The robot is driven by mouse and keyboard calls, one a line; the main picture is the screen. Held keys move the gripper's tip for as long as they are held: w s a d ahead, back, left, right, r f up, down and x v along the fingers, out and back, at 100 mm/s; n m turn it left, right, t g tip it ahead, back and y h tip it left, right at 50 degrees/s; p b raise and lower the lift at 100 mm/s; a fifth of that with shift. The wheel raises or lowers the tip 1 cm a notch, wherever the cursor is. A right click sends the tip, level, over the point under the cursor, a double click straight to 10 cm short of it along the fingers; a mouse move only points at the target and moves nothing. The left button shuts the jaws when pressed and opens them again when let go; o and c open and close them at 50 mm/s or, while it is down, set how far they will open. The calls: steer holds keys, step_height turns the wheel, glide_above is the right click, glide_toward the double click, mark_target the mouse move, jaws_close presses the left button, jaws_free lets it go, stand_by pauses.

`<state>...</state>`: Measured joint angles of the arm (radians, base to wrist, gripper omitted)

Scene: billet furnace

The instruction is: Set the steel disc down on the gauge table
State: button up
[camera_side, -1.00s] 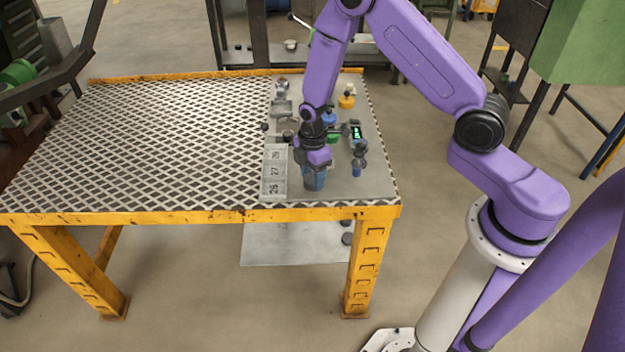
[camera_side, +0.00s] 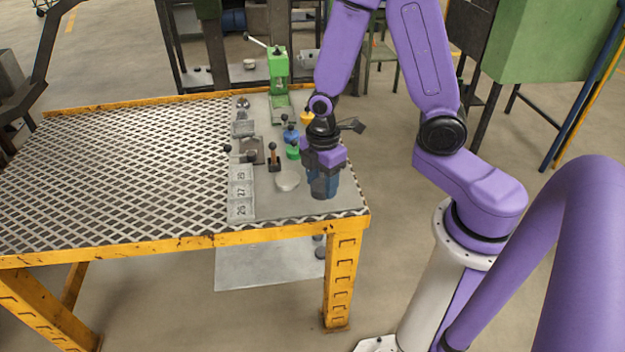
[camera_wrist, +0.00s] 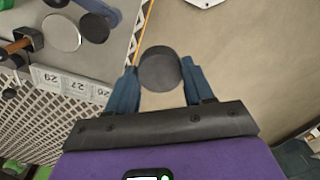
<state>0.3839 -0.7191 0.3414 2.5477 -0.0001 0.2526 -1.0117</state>
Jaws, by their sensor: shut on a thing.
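My gripper (camera_side: 323,190) is over the front right corner of the grey plate (camera_side: 275,206). In the wrist view its two blue fingers (camera_wrist: 160,88) are shut on a dark grey steel disc (camera_wrist: 158,70), one on each side. In the side view the fingers hide the disc. A pale round flat top (camera_side: 287,181) lies just left of my gripper and apart from it; it also shows in the wrist view (camera_wrist: 61,32). I cannot tell for certain whether this is the gauge table.
A knobbed handle (camera_side: 274,158), a green knob (camera_side: 293,151), a blue part (camera_side: 291,135) and a green press (camera_side: 279,66) stand behind. The wrist view shows a dark round part (camera_wrist: 94,27).

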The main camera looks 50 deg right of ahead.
steer(key=shift+s+r, duration=0.25)
steer(key=shift+s, duration=0.4)
steer(key=shift+w, duration=0.1)
steer(key=w+d+m, duration=0.2)
steer(key=w, duration=0.8)
steer(key=m, duration=0.2)
glide_above(288, 178)
steer(key=f, duration=0.2)
steer(key=shift+w+a+f, duration=0.1)
steer(key=shift+f, duration=4.45)
steer(key=shift+f, duration=0.1)
steer(key=o, duration=1.4)
